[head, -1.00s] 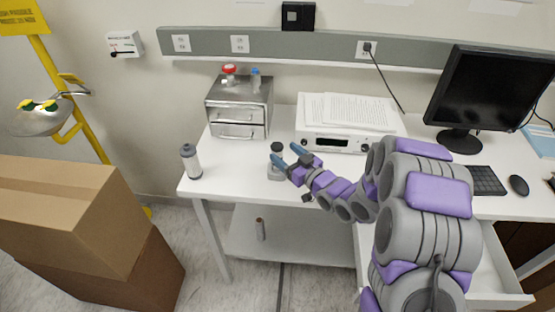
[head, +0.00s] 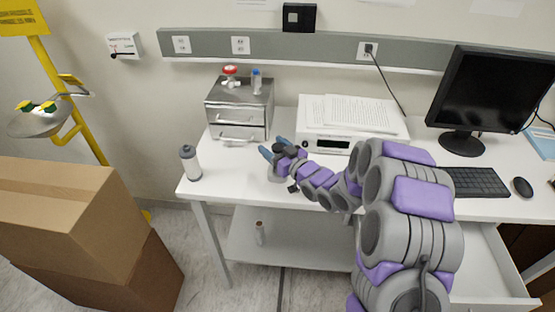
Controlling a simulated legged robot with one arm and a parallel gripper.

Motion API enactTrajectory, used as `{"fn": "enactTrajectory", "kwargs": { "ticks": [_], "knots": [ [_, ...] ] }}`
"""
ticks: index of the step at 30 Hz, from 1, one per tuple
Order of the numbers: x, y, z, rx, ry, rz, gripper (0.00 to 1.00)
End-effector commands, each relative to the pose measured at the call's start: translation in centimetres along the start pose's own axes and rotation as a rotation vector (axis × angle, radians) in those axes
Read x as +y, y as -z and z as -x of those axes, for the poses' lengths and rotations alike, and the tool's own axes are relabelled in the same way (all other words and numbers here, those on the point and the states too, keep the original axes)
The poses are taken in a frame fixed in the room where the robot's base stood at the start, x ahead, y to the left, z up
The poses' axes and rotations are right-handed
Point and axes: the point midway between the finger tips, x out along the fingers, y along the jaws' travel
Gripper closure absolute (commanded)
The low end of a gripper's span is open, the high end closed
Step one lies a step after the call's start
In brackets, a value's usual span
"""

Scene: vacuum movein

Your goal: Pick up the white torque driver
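A white cylinder with a dark grey top (head: 191,163) stands upright at the table's left front corner; it may be the white torque driver, but I cannot tell for sure. My gripper (head: 273,148) is over the table, well to the right of this cylinder. Its two blue fingers are apart with nothing visible between them. A grey object (head: 272,173) stands on the table at my gripper, partly hidden by it; I cannot tell whether they touch.
A metal drawer box (head: 239,112) with small bottles on top stands behind. A white device (head: 325,143) with papers on it is behind my arm. A monitor (head: 490,95) and keyboard (head: 476,182) are at right. Cardboard boxes (head: 70,215) stand left. An open drawer (head: 490,275) juts out.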

Motion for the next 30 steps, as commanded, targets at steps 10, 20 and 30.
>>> {"fn": "enactTrajectory", "kwargs": {
  "ticks": [10,20,30],
  "knots": [
    [-0.01,-0.04,0.01,-0.001,0.0,0.0,0.7],
    [0.0,-0.04,0.01,-0.001,0.0,0.0,0.92],
    [-0.16,0.56,-0.01,0.0,0.0,0.0,0.92]
  ]
}}
